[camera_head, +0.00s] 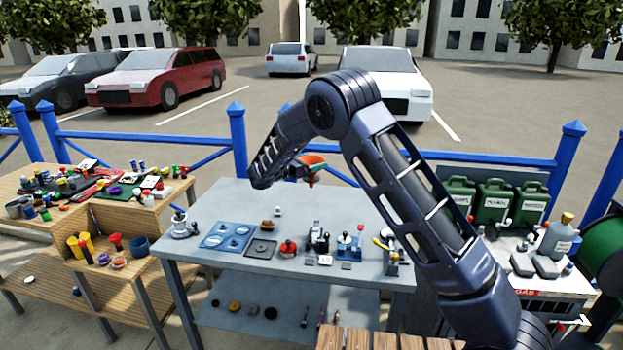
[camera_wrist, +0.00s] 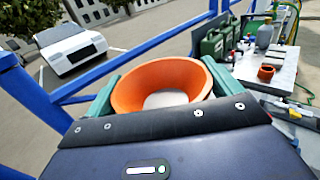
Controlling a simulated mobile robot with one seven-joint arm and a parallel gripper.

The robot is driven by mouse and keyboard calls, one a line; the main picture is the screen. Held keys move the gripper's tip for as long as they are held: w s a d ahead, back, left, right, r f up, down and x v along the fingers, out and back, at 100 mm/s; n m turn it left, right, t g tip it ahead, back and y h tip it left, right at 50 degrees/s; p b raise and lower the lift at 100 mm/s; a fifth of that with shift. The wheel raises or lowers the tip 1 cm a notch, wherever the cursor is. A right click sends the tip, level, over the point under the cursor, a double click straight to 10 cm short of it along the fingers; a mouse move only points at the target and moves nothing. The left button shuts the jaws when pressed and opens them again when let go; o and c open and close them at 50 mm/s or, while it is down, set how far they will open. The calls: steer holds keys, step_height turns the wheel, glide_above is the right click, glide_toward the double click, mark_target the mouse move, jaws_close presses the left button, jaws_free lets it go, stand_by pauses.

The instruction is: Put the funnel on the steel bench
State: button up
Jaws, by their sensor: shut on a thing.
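The orange funnel (camera_wrist: 128,92) is in my gripper (camera_wrist: 162,92), between its two green fingers, with its wide mouth facing the wrist camera. In the head view the funnel (camera_head: 313,160) shows beyond my arm, above the far part of the grey steel bench (camera_head: 235,200), apart from the top as far as I can tell. My gripper (camera_head: 303,172) is partly hidden there by the forearm. The funnel's spout points down in the head view and is out of sight in the wrist view.
The bench's front half holds a blue tray (camera_head: 226,236), a dark tray (camera_head: 261,248), a red item (camera_head: 288,248) and several small devices. Its back left is bare. Wooden benches (camera_head: 150,205) with clutter stand left; green cans (camera_head: 495,200) stand right. A blue fence (camera_head: 238,140) runs behind.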

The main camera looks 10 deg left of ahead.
step_height(320, 180, up, 2)
steer(key=shift+r, duration=0.15)
steer(key=shift+w+d+r, duration=0.1)
steer(key=shift+d+r, duration=0.05)
steer(key=shift+r, duration=0.15)
steer(key=w+d+f+n+t+y, duration=0.1)
steer(key=w+d+f+y, duration=0.2)
steer(key=d, duration=0.9)
steer(key=w+d+f+n+t, duration=0.15)
steer(key=w+d+f, duration=0.35)
steer(key=d, duration=0.7)
steer(key=w+d+f+n+t+y, duration=0.15)
steer(key=w+d, duration=0.35)
steer(key=d, duration=0.7)
steer(key=s+d+f+m+g+h, duration=0.2)
steer(key=s+d+f, duration=0.3)
steer(key=d, duration=0.4)
steer(key=s+d+f+m+g+h, duration=0.15)
steer(key=s+d+f, duration=0.35)
steer(key=d, duration=0.5)
steer(key=s+d+m+g+h, duration=0.5)
steer(key=s+d+g, duration=0.1)
steer(key=s, duration=0.3)
step_height(320, 180, down, 6)
steer(key=shift+s+a, duration=0.15)
